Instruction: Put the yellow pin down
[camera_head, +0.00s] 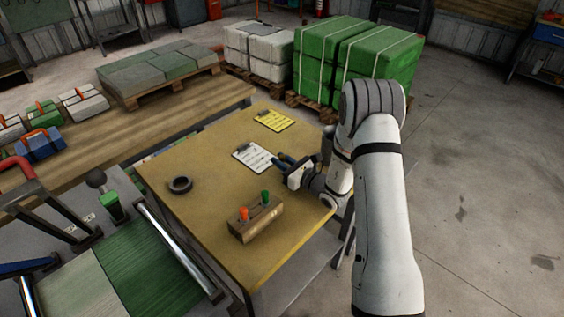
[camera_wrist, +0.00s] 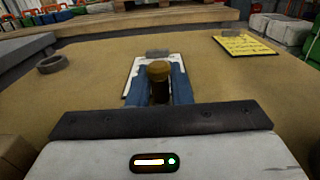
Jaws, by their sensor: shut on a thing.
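My gripper (camera_head: 280,161) is low over the right side of the tan table (camera_head: 200,150). In the wrist view its two blue fingers (camera_wrist: 160,85) are shut on the yellow pin (camera_wrist: 158,70), whose round, dull yellow-brown top shows between them. The pin's lower part is dark and partly hidden, and I cannot tell whether it touches the table. In the head view the pin cannot be made out. A wooden block (camera_head: 262,226) near the table's front holds an orange pin (camera_head: 244,213) and a green pin (camera_head: 265,198), both upright.
A white clipboard (camera_head: 253,157) lies just beyond my gripper. A yellow clipboard (camera_head: 274,120) lies farther back. A black tape roll (camera_head: 180,184) lies at the left. The table between the roll and the block is bare. Green bales (camera_head: 358,55) stand behind.

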